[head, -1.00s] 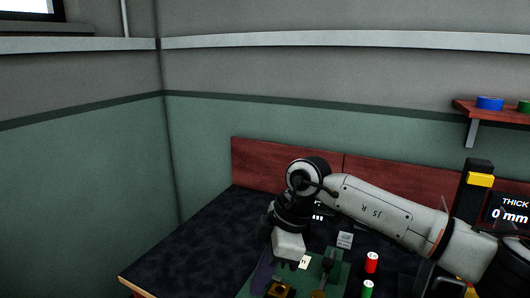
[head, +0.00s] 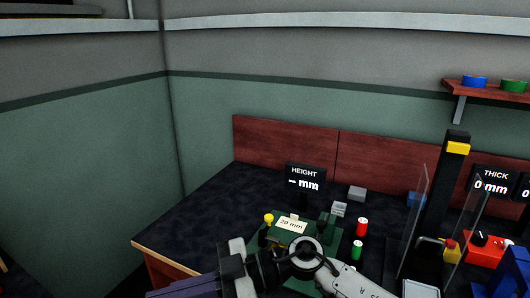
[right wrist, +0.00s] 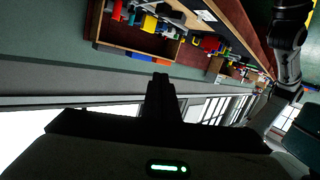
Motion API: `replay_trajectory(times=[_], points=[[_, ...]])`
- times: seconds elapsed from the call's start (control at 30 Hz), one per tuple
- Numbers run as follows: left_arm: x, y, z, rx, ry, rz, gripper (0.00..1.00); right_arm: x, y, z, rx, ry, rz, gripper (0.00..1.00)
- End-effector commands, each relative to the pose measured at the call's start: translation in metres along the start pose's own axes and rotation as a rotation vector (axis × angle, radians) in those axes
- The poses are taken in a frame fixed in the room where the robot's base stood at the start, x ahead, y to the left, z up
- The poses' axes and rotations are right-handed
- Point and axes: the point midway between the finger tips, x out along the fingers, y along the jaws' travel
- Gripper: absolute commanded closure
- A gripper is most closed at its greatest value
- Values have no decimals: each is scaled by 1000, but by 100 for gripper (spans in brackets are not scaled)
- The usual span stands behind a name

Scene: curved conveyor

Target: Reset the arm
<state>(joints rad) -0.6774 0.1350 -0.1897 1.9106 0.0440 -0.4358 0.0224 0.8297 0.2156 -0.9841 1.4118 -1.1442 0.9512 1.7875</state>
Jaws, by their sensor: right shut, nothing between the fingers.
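My right arm comes in from the lower right of the head view and bends at a joint near the bottom middle. My right gripper (head: 185,289) lies at the bottom edge of the head view, turned to the left and partly cut off. In the right wrist view its dark fingers (right wrist: 160,92) are together with nothing between them. My left gripper is not in view.
A dark table (head: 190,238) holds a green board (head: 330,245) with a "29 mm" card (head: 291,224), a HEIGHT display (head: 304,178), grey blocks (head: 357,194), red (head: 362,227) and green (head: 357,250) cylinders. Clear panels (head: 415,215) stand to the right. The table's left part is clear.

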Motion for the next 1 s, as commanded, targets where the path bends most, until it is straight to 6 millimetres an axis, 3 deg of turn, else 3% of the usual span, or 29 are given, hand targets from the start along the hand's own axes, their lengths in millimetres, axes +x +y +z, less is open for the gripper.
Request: replay_trajectory(times=[0.07,0.13,0.23,0.37,0.47,0.57,0.67,0.8,0.9,1.0], points=[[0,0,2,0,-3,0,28,0,2,-13,11,194,134,100],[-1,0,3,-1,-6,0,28,-12,13,-18,21,322,289,100],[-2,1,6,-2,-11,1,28,-43,29,-4,68,429,542,100],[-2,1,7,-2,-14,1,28,-96,37,50,175,433,882,100],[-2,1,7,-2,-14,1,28,-137,23,112,291,339,1113,100],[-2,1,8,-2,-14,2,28,-169,-8,174,411,196,1275,100],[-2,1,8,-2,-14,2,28,-193,-53,232,535,29,1376,100],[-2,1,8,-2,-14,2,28,-215,-130,297,702,-208,1431,100],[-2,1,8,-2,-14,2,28,-222,-183,327,799,-349,1422,100],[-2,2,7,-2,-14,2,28,-226,-223,345,866,-449,1398,100]])
